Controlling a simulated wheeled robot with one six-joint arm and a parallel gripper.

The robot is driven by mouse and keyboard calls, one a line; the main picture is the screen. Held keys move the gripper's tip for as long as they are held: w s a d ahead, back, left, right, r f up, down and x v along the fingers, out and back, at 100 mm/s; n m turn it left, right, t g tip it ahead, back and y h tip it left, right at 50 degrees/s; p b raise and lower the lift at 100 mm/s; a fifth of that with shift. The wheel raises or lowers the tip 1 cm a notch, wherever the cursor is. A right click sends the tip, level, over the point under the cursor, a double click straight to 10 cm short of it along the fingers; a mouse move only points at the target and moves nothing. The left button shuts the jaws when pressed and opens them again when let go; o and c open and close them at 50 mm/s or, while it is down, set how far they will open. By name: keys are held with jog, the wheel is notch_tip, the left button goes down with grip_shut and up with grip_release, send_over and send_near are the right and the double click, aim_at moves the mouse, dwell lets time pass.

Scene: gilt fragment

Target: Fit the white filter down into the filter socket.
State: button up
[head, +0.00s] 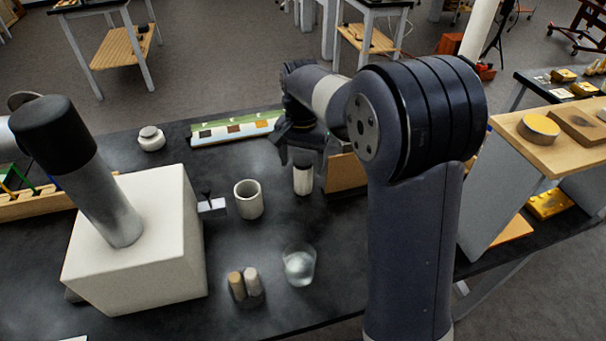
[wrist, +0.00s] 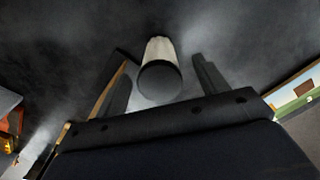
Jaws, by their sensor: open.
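A white upright cylinder (head: 303,181), which looks like the white filter, stands on the dark table below my gripper (head: 302,150). In the wrist view the cylinder (wrist: 160,50) shows its pale side and a dark round end, between my gripper's two fingers (wrist: 160,82). The fingers are apart, with a gap on each side of it, so my gripper is open and not holding it. A hollow pale cup (head: 249,208), likely the filter socket, stands to the left of the cylinder, and nothing shows in its mouth.
A large white block (head: 150,265) fills the left. A brown board (head: 345,173) stands close on the cylinder's right, and a swatch strip (head: 233,130) lies behind.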

aim_at(303, 175)
jog(key=shift+d+f, duration=0.1)
jog(key=shift+f, duration=2.6)
jog(key=c, duration=1.1)
